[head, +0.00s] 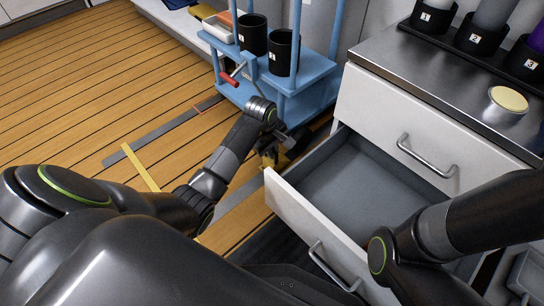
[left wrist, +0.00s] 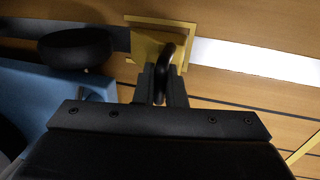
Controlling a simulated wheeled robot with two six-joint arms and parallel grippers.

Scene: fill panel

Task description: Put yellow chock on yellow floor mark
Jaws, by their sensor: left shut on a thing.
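The yellow chock (left wrist: 146,48) is at the fingers of my left gripper (left wrist: 163,88) in the left wrist view, with the fingers shut on its dark loop-shaped handle (left wrist: 166,62). In the head view, the chock (head: 267,157) shows low beside the blue cart, partly hidden by my left gripper (head: 279,150). My right gripper is out of view.
The blue cart (head: 316,66) stands just beyond my left gripper. An open drawer (head: 350,185) is close on its right. A yellow floor strip (head: 140,166) lies left, with open wooden floor beyond.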

